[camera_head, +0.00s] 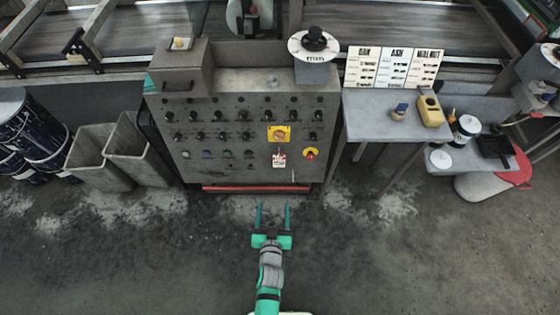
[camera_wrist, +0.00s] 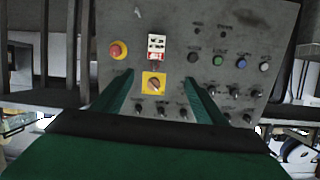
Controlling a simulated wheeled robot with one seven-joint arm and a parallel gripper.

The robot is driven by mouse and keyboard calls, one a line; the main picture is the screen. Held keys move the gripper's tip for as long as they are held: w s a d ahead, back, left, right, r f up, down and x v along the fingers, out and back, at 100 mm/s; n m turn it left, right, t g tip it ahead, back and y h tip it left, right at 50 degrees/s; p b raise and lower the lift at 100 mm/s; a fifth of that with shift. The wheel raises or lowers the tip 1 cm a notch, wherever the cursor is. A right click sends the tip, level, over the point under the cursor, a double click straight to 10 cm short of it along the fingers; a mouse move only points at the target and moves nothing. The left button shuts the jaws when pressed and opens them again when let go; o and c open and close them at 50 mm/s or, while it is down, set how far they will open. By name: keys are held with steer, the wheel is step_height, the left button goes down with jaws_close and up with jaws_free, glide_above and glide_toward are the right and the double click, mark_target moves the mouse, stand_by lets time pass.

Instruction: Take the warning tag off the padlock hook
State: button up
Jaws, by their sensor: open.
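The warning tag (camera_head: 279,160), a small white and red card, hangs on the front of the grey control panel (camera_head: 240,170), just below a yellow rotary switch (camera_head: 279,134). The wrist view, turned upside down, shows the tag (camera_wrist: 156,47) above the yellow switch (camera_wrist: 153,85). The padlock hook is too small to make out clearly. My gripper (camera_head: 273,207), with green fingers, is open and empty, in front of the panel and apart from the tag. In the wrist view its fingers (camera_wrist: 159,78) stand either side of the switch in the picture.
A red emergency button (camera_head: 311,154) sits right of the tag, with several black knobs above. Grey bins (camera_head: 125,150) stand left of the panel. A side table (camera_head: 375,122) stands to the right. The floor (camera_head: 180,250) before the panel is clear.

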steer(key=d+r+x, duration=0.1)
steer(key=x, duration=2.4)
steer(key=shift+w+n+y, duration=0.25)
steer(key=shift+n+y, duration=0.05)
steer(key=shift+n, duration=0.1)
steer(key=shift+r, duration=0.15)
steer(key=c, duration=1.1)
steer(key=shift+c, duration=0.2)
steer(key=shift+r, duration=0.1)
